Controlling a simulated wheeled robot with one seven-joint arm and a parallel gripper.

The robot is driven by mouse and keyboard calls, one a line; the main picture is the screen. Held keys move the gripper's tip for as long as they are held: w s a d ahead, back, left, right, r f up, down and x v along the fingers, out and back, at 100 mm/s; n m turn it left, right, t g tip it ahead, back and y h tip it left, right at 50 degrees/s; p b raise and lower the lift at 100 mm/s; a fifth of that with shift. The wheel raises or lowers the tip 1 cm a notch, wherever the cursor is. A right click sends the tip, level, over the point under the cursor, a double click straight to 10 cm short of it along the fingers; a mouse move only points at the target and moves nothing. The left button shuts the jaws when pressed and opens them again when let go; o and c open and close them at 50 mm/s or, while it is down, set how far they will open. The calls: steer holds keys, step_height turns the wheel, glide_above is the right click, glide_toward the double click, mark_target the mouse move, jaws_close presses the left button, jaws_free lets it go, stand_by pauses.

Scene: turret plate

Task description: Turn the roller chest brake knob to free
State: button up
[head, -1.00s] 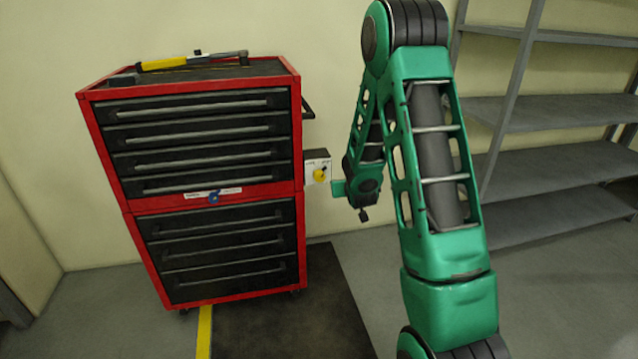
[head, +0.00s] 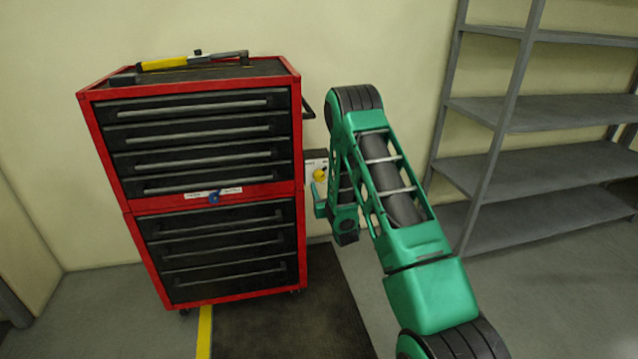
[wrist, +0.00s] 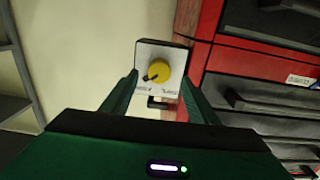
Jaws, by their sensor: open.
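The brake knob (head: 320,174) is a yellow round knob on a pale plate at the right side of the red roller chest (head: 128,204). In the wrist view the yellow knob (wrist: 159,71) has a dark pointer aimed to the lower left, and the plate (wrist: 146,51) has small lettering I cannot read. My gripper (wrist: 158,84) is open, with its green fingers on either side of the plate's lower part in the picture and nothing between them. The knob appears to lie ahead of the fingertips. In the head view my gripper (head: 320,197) shows just below the knob, partly hidden by my arm.
The chest has several dark drawers and a small blue knob (head: 214,197) on its front. A torque-wrench-like tool (head: 190,61) lies on top. Grey shelving (head: 540,113) stands at the right. A dark mat (head: 290,320) lies on the floor in front.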

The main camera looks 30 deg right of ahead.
mark_target(320, 179)
steer(key=x, duration=0.6)
steer(key=c, duration=1)
